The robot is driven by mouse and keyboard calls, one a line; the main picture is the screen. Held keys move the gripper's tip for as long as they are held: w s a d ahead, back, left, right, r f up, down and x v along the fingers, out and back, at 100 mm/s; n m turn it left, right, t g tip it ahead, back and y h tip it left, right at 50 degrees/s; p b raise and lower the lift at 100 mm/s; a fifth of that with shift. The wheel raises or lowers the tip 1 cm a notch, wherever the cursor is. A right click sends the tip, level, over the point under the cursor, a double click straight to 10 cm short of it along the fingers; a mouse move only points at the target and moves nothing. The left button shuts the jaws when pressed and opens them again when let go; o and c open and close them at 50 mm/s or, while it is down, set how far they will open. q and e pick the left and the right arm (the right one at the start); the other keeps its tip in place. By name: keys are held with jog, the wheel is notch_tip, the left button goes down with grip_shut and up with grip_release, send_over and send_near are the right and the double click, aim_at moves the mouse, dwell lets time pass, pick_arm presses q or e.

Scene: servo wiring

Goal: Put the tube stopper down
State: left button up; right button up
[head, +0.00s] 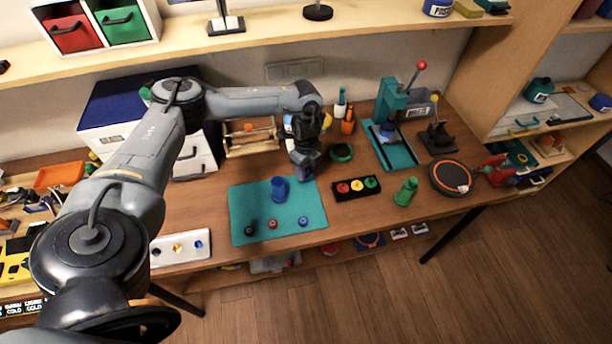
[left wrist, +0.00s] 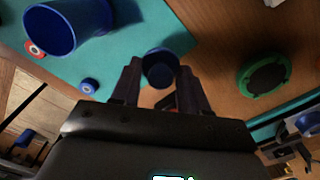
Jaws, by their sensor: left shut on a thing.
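My left gripper (head: 304,172) is over the back right corner of the teal mat (head: 240,200). In the left wrist view its two fingers (left wrist: 160,86) are shut on a dark blue round stopper (left wrist: 160,66). I cannot tell whether the stopper touches the surface below. The blue tube (head: 278,190) stands on the mat just left of the gripper; it also shows in the left wrist view (left wrist: 66,28). A dark stopper (head: 249,230), a red stopper (head: 272,223) and a blue stopper (head: 303,221) lie along the mat's front. My right gripper is not in view.
A black tray (head: 340,194) with red, yellow and green pieces lies right of the mat. A green ring (head: 341,153) is behind it, and a green tube (head: 406,192) stands to its right. A teal press (head: 392,110) stands further back. The mat's middle is mostly clear.

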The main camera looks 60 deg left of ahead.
pick_arm(q)
jog(key=shift+f, duration=1.95)
jog(key=shift+f, duration=0.1)
jog(key=o, duration=1)
